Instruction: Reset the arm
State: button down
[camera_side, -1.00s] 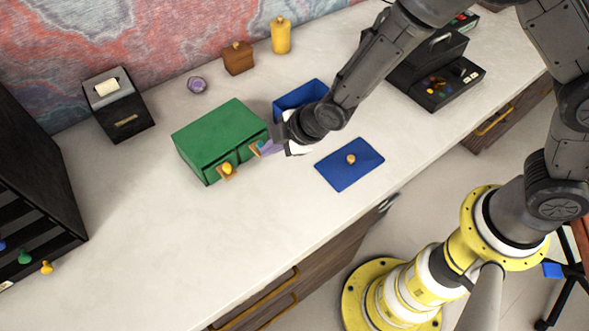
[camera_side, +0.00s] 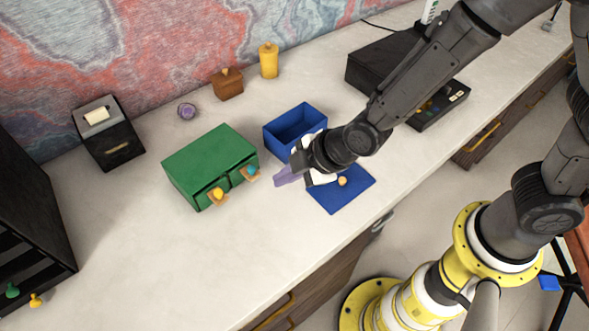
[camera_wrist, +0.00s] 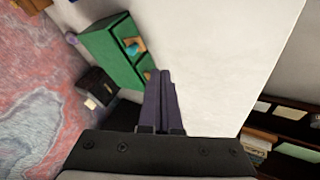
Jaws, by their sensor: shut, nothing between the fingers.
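My gripper (camera_side: 284,177) has purple fingers that are shut with nothing between them. It hangs above the desk, just right of the green drawer box and in front of the open blue box. In the wrist view the shut fingers (camera_wrist: 163,100) point over the white desk top, with the green drawer box beyond them on the left. My wrist covers part of the blue lid (camera_side: 345,195), which lies flat on the desk with its knob showing.
The green drawer box (camera_side: 208,158) has knobs on its front. The blue box (camera_side: 291,128) is open. A brown box (camera_side: 228,85), a yellow canister (camera_side: 268,62) and a purple round object (camera_side: 187,110) stand near the wall. The desk's left front (camera_side: 150,250) is clear.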

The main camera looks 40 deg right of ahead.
jog(key=d+r+m+t, duration=0.45)
jog(key=d+r, duration=1.05)
jog(key=r, duration=0.5)
jog(key=s+d+f+m+g+h, duration=0.1)
jog(key=s+d+m+g, duration=0.1)
jog(key=s+d+m, duration=0.3)
jog(key=s+d+f+m+g+h, duration=0.1)
jog(key=s+d+m+g+h, duration=0.1)
jog(key=s, duration=1.1)
jog(key=d+m+g, duration=0.1)
jog(key=d+m, duration=0.1)
jog(key=m, duration=0.1)
jog(key=shift+s+d+f+h, duration=0.25)
jog(key=shift+d+h, duration=0.05)
jog(key=shift+d, duration=0.1)
